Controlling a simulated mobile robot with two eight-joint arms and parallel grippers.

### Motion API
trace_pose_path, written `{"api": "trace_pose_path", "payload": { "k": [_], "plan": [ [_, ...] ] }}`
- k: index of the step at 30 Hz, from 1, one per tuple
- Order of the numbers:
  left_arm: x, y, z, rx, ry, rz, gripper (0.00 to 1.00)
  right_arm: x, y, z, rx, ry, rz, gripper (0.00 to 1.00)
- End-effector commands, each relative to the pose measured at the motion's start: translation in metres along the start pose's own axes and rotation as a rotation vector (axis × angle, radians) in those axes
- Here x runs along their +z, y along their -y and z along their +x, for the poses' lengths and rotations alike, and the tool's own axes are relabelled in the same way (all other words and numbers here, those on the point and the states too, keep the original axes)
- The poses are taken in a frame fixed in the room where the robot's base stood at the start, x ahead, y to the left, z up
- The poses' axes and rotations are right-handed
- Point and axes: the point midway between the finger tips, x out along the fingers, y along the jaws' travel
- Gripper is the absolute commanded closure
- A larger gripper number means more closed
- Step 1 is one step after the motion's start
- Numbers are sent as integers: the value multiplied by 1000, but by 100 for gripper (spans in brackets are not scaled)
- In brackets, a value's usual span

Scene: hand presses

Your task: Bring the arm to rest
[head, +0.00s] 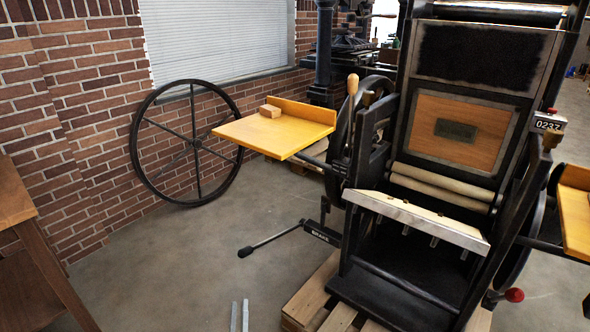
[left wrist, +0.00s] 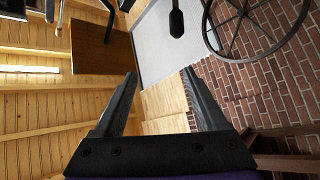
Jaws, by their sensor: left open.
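My left gripper (head: 240,316) shows only as two slim grey fingertips at the bottom edge of the head view, over the bare floor. In the left wrist view its two dark fingers (left wrist: 160,95) are spread apart, with nothing between them. It is clear of the hand press (head: 430,190), which stands to its right on a wooden pallet (head: 310,290). The rest of my left arm is out of the head view. My right gripper is in neither view.
A brake lever (head: 275,240) with a black knob sticks out left of the press. A yellow side table (head: 265,135) holds a small wooden block (head: 270,111). A spoked wheel (head: 198,150) leans on the brick wall. A wooden table (head: 15,205) stands at left. Floor between is clear.

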Motion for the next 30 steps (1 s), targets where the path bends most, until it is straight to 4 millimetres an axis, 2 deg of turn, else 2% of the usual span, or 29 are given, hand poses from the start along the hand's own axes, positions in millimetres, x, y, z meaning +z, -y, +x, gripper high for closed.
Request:
{"api": "trace_pose_path", "payload": {
  "k": [2,3,11,15,18,23,26,30],
  "plan": [
    [-2,-2,5,-7,7,5,26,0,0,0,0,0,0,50],
    [-4,-6,16,-27,27,18,26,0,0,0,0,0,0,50],
    [-20,-32,65,-147,163,113,26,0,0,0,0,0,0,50],
    [-36,-54,86,-228,269,181,26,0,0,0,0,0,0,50],
    [-51,-73,93,-290,359,237,26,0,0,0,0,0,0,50],
    [-77,-106,86,-381,512,323,26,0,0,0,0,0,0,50],
    [-95,-126,71,-432,612,375,26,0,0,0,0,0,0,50],
    [-120,-154,36,-496,757,443,26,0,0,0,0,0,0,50]
  ]
}}
